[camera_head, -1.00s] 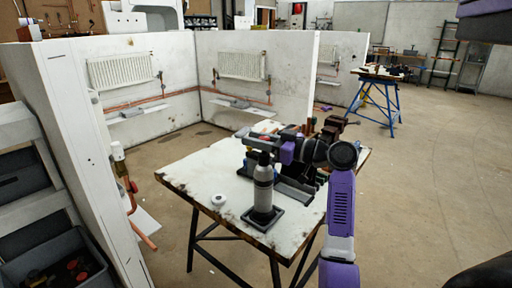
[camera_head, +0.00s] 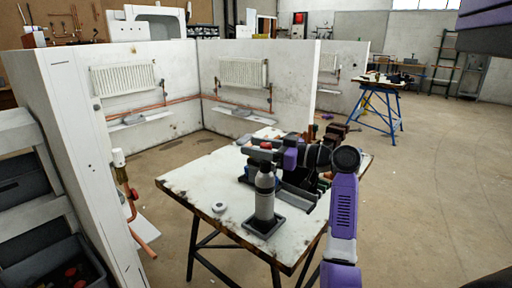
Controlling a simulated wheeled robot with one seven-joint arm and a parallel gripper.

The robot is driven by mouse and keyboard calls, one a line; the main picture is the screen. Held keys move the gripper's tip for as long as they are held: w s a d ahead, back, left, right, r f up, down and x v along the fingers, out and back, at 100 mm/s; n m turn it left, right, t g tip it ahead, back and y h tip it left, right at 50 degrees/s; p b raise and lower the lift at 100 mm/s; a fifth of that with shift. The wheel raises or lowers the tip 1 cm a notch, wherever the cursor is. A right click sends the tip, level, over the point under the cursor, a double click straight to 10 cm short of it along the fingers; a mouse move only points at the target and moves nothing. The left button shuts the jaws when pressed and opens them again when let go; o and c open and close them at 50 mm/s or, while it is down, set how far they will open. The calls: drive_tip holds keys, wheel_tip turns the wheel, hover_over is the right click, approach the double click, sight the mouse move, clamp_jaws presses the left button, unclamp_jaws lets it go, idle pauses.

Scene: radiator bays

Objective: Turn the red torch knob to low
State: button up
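The torch is a grey bottle (camera_head: 264,196) standing upright in a dark square base on the worktable. Its red knob (camera_head: 265,145) shows at the top, level with my gripper's fingers. My gripper (camera_head: 260,147) reaches in from the right at the torch's top, and its fingers look apart, one on the far side and one on the near side of the knob. Whether they touch the knob is too small to tell. The knob's setting marks cannot be read.
The white worktable (camera_head: 188,183) has a small white round piece (camera_head: 219,207) left of the torch. Dark trays and tools lie behind and right of it, partly hidden by my arm. White partitions with radiators (camera_head: 243,72) stand behind.

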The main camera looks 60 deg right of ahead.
drive_tip(key=s, duration=0.7)
drive_tip(key=shift+s+b, duration=0.35)
drive_tip(key=shift+s, duration=0.05)
drive_tip(key=shift+d, duration=0.15)
